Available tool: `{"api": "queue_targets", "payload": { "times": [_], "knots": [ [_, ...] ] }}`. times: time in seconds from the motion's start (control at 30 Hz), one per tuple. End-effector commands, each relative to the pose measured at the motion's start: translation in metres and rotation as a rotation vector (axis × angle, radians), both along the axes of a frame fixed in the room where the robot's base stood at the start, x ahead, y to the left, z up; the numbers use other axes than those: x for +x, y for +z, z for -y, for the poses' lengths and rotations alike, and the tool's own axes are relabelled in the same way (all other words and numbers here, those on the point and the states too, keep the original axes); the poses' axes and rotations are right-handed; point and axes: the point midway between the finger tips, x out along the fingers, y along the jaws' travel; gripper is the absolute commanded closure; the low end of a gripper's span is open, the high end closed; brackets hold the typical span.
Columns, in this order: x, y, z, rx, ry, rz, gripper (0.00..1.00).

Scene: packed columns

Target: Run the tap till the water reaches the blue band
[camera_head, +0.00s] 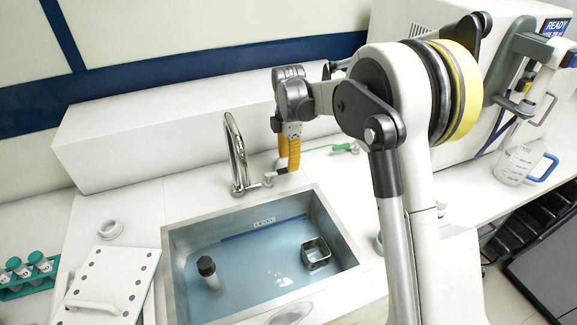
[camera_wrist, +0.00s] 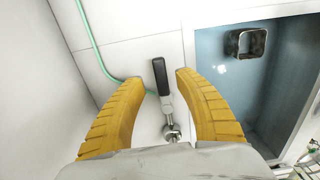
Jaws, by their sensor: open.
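The steel sink (camera_head: 175,262) holds pale blue water (camera_head: 262,268). A dark blue band (camera_head: 236,237) marked LEVEL runs along its far wall; I cannot tell how far the water lies below it. The curved chrome tap (camera_head: 238,155) stands behind the sink, and no stream shows from its spout. Its lever has a black handle (camera_wrist: 160,75) and a chrome stem running to a round base. My gripper (camera_head: 288,165) points down just right of the tap. In the wrist view my gripper (camera_wrist: 158,83) is open, with the lever between its yellow fingers, a gap on each side.
A dark-capped bottle (camera_head: 208,273) and a square metal cup (camera_head: 316,254) are in the sink. A perforated white board (camera_head: 125,275) and a tube rack (camera_head: 30,275) lie left. A green hose (camera_wrist: 92,40) runs beside the lever. A measuring jug (camera_head: 515,165) stands right.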

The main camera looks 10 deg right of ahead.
Motion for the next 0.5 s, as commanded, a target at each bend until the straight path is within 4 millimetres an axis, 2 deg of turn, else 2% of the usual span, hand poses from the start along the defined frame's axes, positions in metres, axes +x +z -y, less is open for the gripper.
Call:
{"api": "queue_targets", "payload": {
  "times": [0.1, 0.3, 0.5],
  "knots": [
    [0.0, 0.029, 0.0, 0.0, 0.0, 0.0, 0.6],
    [0.0, 0.069, 0.0, 0.0, 0.0, 0.0, 0.6],
    [0.0, 0.089, 0.0, 0.0, 0.0, 0.0, 0.6]
  ]
}}
